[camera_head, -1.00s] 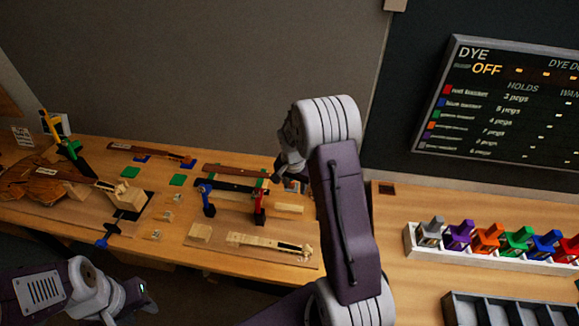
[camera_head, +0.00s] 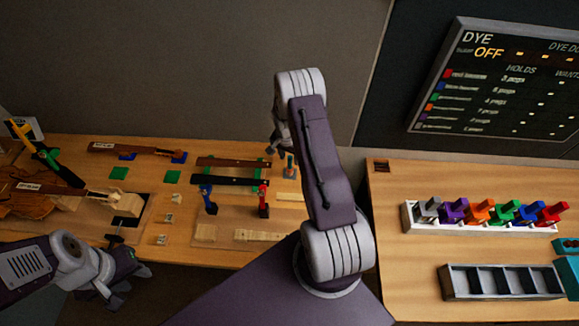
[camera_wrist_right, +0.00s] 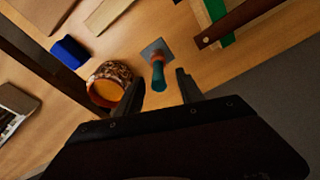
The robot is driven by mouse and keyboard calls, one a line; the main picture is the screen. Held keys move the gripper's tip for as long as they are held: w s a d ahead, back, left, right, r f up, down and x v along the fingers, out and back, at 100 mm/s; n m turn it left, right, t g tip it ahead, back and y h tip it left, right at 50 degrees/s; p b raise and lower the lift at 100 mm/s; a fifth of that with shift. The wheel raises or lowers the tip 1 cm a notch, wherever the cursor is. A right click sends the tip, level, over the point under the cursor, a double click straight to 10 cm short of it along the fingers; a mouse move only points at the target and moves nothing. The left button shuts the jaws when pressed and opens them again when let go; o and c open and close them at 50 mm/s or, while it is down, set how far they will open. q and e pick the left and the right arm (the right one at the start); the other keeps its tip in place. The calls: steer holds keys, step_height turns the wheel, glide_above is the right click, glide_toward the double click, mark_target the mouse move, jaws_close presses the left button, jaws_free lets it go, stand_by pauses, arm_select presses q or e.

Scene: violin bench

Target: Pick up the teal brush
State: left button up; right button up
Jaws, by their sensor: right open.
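The teal brush (camera_wrist_right: 158,76) stands on a small grey square base (camera_wrist_right: 155,50) in the right wrist view, with a reddish part below its teal handle. It is small in the head view (camera_head: 291,166), near the back of the left bench. My right gripper (camera_wrist_right: 160,82) is open, with the brush between its fingertips in the picture; I see no contact. In the head view my right gripper (camera_head: 277,146) is partly hidden by its own arm. My left gripper (camera_head: 125,272) hangs low at the bench's front edge, its jaws unclear.
A brown mottled pot (camera_wrist_right: 108,84) with orange contents stands close beside the left finger in the wrist view. A blue block (camera_wrist_right: 69,52) lies further left. A brown strip (camera_wrist_right: 235,22) on green supports lies right. A rack of coloured pegs (camera_head: 480,222) stands on the right bench.

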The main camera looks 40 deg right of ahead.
mark_target(290, 165)
steer(key=f, duration=0.1)
steer(key=f+p, duration=0.1)
steer(key=f, duration=0.1)
steer(key=shift+w+d, duration=0.2)
steer(key=shift+w, duration=0.2)
steer(key=shift+s+d+f, duration=0.1)
steer(key=shift+s+f, duration=0.1)
steer(key=shift+f, duration=0.05)
steer(key=shift+s+r, duration=0.1)
steer(key=shift+s, duration=0.3)
steer(key=shift+w, duration=0.4)
jaws_close()
arm_select(q)
steer(key=shift+r, duration=0.95)
arm_select(e)
steer(key=shift+s, duration=0.1)
arm_select(q)
steer(key=shift+s+d, duration=0.15)
steer(key=shift+s, duration=0.05)
arm_select(e)
steer(key=shift+s, duration=0.1)
